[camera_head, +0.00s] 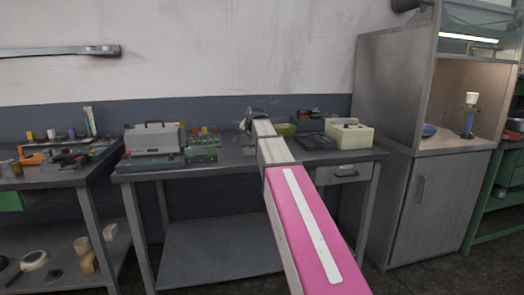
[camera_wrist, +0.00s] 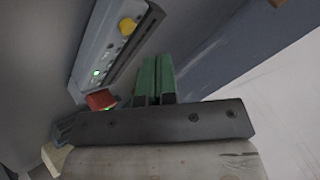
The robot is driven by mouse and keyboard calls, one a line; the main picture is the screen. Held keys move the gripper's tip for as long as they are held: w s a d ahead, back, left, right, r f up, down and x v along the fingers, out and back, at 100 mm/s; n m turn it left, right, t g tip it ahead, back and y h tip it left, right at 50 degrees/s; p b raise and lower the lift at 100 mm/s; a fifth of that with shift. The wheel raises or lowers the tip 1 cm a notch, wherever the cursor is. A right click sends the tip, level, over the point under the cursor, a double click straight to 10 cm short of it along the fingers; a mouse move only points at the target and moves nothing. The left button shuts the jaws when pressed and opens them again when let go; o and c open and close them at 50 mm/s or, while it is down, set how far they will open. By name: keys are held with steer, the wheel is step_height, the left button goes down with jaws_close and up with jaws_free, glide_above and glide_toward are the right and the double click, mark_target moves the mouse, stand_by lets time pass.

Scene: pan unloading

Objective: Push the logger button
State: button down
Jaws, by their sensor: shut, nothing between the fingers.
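In the wrist view, a long grey device (camera_wrist: 97,50) carries a round yellow button (camera_wrist: 127,26) and a lit green light. It looks like the logger; I cannot pick it out surely in the head view. My gripper (camera_wrist: 154,62) shows its green fingers pressed together and empty. The fingertips are beside the device, apart from the button in the picture; the gap in depth is unclear. In the head view, my arm reaches over the middle bench (camera_head: 230,158) and its end (camera_head: 254,116) is near the back, with the fingertips hidden.
A grey case-like unit (camera_head: 152,138) and a row of coloured-topped items (camera_head: 204,136) stand left of my arm. A green bin (camera_head: 285,130), a dark device (camera_head: 315,141) and a cream box (camera_head: 350,136) stand to its right. A tall cabinet (camera_head: 393,80) bounds the right side.

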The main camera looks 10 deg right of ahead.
mark_target(249, 147)
step_height(249, 147, up, 5)
stand_by(0.5)
